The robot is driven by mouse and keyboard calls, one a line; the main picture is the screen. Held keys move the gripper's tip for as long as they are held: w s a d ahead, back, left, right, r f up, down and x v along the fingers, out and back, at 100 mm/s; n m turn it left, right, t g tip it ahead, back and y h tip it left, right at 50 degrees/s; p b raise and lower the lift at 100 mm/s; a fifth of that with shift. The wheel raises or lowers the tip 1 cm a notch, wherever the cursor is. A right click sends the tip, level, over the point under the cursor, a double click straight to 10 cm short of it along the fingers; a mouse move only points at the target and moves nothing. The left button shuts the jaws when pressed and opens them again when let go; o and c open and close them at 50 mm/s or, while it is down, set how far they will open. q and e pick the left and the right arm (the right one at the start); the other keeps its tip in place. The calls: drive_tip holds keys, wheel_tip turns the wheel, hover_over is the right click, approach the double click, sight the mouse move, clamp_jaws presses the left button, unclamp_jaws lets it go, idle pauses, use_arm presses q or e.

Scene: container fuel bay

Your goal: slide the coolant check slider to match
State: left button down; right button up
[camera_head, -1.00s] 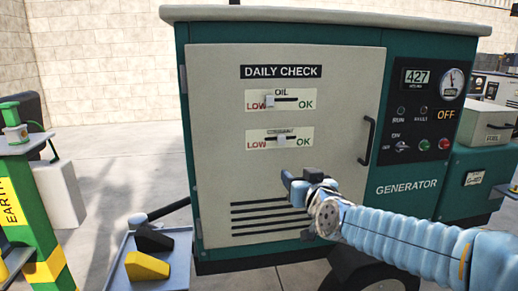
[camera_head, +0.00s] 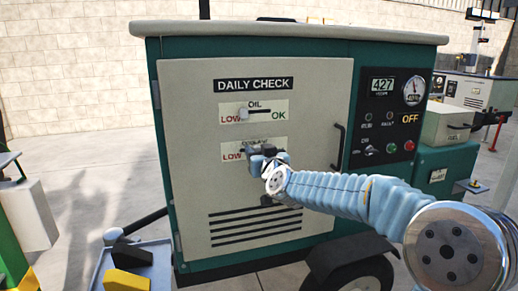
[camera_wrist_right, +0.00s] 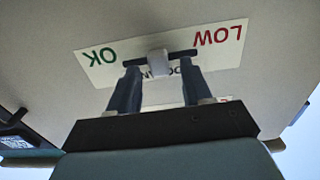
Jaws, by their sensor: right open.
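The coolant check slider is a pale knob (camera_wrist_right: 158,62) in a dark horizontal slot on a white plate (camera_wrist_right: 225,57) marked LOW and OK. In the right wrist view the plate is upside down and the knob is near the slot's middle. My right gripper (camera_wrist_right: 159,68) is open, with one finger on each side of the knob; I cannot tell whether they touch it. In the head view my right gripper (camera_head: 264,152) hides most of the coolant plate (camera_head: 232,150). Above it, the oil slider's knob (camera_head: 243,115) sits toward the LOW end.
The sliders are on the generator's grey door (camera_head: 185,180), below a DAILY CHECK sign (camera_head: 253,84). A door handle (camera_head: 338,147) and a control panel (camera_head: 396,115) are to the right. A tray (camera_head: 160,258) with wedge blocks (camera_head: 130,256) is at lower left.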

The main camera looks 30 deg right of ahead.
drive_tip(key=shift+w, duration=0.2)
drive_tip(key=shift+c, duration=0.5)
clamp_jaws()
use_arm(q)
drive_tip(key=shift+r, duration=0.1)
